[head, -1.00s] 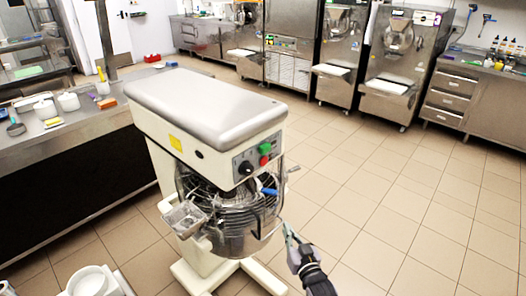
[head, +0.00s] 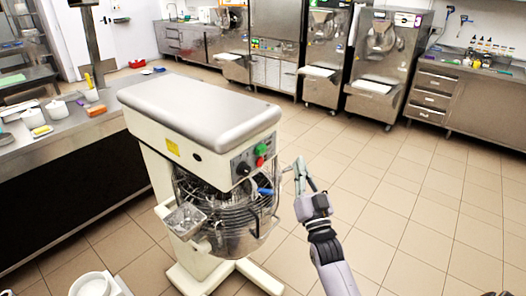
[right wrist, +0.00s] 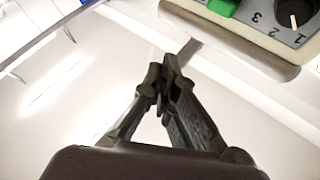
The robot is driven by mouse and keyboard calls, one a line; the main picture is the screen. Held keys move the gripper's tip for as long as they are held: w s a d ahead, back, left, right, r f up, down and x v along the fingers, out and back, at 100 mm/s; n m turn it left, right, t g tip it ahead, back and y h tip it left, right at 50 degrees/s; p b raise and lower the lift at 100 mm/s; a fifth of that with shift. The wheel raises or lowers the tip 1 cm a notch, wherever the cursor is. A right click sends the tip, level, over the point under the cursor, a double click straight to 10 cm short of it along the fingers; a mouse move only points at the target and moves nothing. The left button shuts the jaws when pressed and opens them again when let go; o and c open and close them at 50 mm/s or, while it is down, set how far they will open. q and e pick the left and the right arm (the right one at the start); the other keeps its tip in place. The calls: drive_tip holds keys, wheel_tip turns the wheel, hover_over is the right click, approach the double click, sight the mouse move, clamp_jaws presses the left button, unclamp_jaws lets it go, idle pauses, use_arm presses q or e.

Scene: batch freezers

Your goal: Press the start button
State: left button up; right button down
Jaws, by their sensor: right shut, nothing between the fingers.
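The planetary mixer (head: 200,105) has a cream body and a grey top. A green button (head: 261,149) sits above a red button (head: 260,161) on its front control panel, beside a black dial (head: 243,168). My right gripper (head: 300,163) is shut and empty, to the right of the panel and apart from it. In the right wrist view its closed fingertips (right wrist: 170,72) are below the panel edge. There the green button (right wrist: 222,6) is at the top edge, next to the numbered dial (right wrist: 285,17). The red button is not visible there. My left gripper is out of view.
The wire guard and bowl (head: 235,215) stick out below the panel, with a blue-handled lever (head: 265,191) near my right gripper. A steel counter (head: 60,145) stands at left. Freezers (head: 378,65) line the back. The tiled floor at right is clear.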

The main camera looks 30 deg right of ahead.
sight(261, 149)
drive_tip(key=w+a+b, duration=0.3)
drive_tip(key=w, duration=0.5)
drive_tip(key=shift+a, duration=0.25)
drive_tip(key=shift+w, duration=0.2)
idle(1.2)
drive_tip(key=shift+w+a, duration=0.15)
drive_tip(key=shift+w, duration=0.15)
